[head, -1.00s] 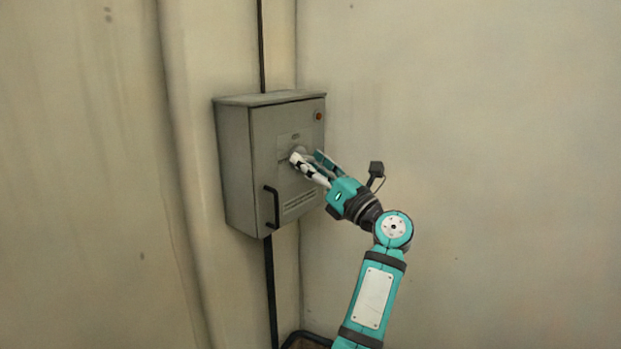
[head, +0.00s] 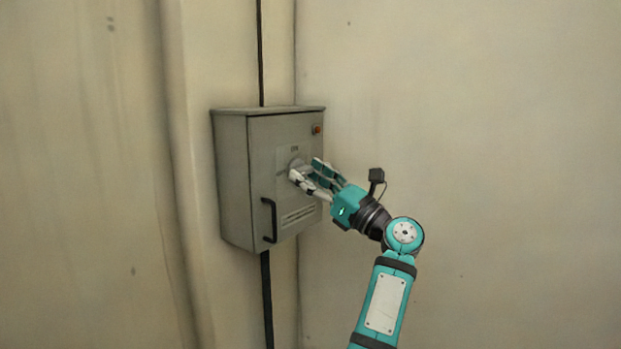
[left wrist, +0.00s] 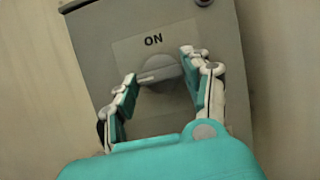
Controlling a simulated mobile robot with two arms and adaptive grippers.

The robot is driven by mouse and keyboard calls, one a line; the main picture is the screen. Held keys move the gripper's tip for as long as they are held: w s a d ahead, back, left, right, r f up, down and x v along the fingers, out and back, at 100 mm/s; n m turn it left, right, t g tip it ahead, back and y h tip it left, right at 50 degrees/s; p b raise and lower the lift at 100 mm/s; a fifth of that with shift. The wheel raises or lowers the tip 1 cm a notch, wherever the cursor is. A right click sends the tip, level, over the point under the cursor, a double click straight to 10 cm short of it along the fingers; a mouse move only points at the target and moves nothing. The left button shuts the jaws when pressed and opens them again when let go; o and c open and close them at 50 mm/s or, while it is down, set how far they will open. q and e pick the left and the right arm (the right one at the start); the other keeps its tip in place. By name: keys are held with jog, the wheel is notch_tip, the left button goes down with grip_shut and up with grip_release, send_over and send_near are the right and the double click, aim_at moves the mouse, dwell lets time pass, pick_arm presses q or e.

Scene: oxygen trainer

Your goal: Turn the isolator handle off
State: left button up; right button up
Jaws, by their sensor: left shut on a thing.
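The isolator handle (left wrist: 162,74) is a round grey knob with a pale bar, on the front of a grey wall cabinet (head: 233,180). The word ON stands on the plate (left wrist: 125,51) above it in the left wrist view. My left gripper (head: 305,169) is at the cabinet front, its two fingers on either side of the handle and shut on it. In the left wrist view the fingers (left wrist: 161,77) flank the knob. In the head view the fingers partly hide the handle. My right gripper is not in view.
A black door handle (head: 269,219) sticks out at the cabinet's lower left. A red-orange lamp (head: 317,130) is at its upper right, with a slotted vent (head: 298,215) below the knob. Dark conduit (head: 267,300) runs above and below the cabinet. The wall to the right is bare.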

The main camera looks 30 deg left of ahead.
pick_arm(q)
jog(key=shift+f, duration=0.1)
jog(key=o, duration=1.2)
jog(key=shift+c, duration=0.2)
jog(key=shift+d, duration=0.1)
jog(key=v, duration=0.7)
jog(key=shift+d, duration=0.15)
jog(key=shift+f, duration=0.1)
